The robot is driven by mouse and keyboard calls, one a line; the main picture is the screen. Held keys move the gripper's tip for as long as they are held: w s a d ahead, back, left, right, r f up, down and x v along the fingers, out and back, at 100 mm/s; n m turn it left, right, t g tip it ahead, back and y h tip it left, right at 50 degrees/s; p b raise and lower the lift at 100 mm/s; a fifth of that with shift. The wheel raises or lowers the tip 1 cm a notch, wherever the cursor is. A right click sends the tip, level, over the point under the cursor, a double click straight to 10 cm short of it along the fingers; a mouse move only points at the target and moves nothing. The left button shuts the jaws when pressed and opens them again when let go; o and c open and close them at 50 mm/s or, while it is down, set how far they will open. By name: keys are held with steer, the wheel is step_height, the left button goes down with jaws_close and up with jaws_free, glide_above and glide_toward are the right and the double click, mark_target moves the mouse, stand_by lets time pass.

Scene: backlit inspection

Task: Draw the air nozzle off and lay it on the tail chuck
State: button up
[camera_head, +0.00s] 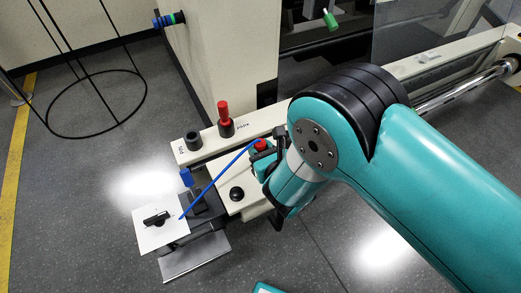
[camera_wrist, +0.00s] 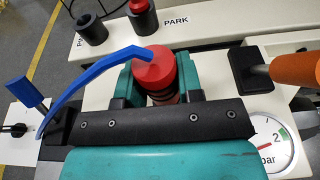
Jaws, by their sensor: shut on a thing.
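My gripper (camera_wrist: 154,84) is shut on a red ribbed cylinder (camera_wrist: 155,68), which I take to be the air nozzle. One teal finger is on each side of it. A curved blue hose (camera_wrist: 90,75) runs from its top to the left. In the head view the red top (camera_head: 260,145) shows beside my gripper (camera_head: 268,160), and the blue hose (camera_head: 218,180) slants down left. The nozzle's lower end is hidden, so I cannot tell whether it is still seated. No part is clearly recognisable as the tail chuck.
A red peg (camera_head: 224,118) stands in a black socket by a PARK label. An empty-looking black socket (camera_head: 193,140) is left of it. A blue upright tab (camera_head: 186,177) and a white plate (camera_head: 160,226) lie lower left. A gauge (camera_wrist: 268,148) and orange handle (camera_wrist: 295,70) are close right.

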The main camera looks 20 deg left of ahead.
mark_target(260, 143)
steer(key=shift+r+p, duration=2)
steer(key=shift+r, duration=0.55)
jaws_close()
